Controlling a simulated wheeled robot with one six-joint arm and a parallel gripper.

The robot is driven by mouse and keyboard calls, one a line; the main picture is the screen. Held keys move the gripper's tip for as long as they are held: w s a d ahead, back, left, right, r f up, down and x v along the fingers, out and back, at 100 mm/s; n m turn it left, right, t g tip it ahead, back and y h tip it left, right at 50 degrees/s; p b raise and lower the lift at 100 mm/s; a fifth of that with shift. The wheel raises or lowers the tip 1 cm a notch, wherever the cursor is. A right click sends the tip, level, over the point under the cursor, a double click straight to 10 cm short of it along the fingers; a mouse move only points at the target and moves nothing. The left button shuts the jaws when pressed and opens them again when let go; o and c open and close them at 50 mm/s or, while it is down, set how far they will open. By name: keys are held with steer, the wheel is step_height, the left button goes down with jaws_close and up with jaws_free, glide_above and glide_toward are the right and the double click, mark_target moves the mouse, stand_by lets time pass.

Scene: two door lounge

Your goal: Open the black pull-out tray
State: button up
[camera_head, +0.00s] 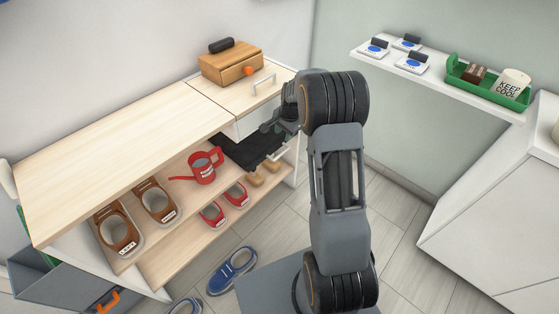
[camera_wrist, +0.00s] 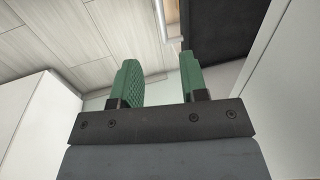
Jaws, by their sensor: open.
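The black pull-out tray (camera_head: 240,150) sits in the right bay of the wooden-topped cabinet, below a white drawer front. My gripper (camera_head: 270,127) is just above and beside the tray's right part, and my wrist hides some of that area. In the wrist view, my gripper (camera_wrist: 160,77) has its two green fingers apart with nothing between them. The dark tray (camera_wrist: 222,25) shows at the upper right there, beyond the right finger. A pale bar (camera_wrist: 173,42) runs along its edge, near the right fingertip. I cannot tell whether the finger touches it.
A red watering can (camera_head: 202,168) stands on the shelf left of the tray. Brown shoes (camera_head: 155,201) and red shoes (camera_head: 236,195) are on the shelves. A wooden box (camera_head: 231,66) is on the cabinet top. A blue shoe (camera_head: 232,271) lies on the floor. A wall shelf (camera_head: 440,83) is at right.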

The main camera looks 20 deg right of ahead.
mark_target(279, 156)
steer(key=w+f+b, duration=0.1)
steer(key=f, duration=0.3)
steer(key=f+b, duration=0.1)
steer(key=f, duration=0.4)
steer(key=w+a+f+b, duration=0.1)
steer(key=f, duration=0.4)
steer(key=shift+w+f, duration=0.15)
steer(key=shift+w, duration=0.2)
jaws_close()
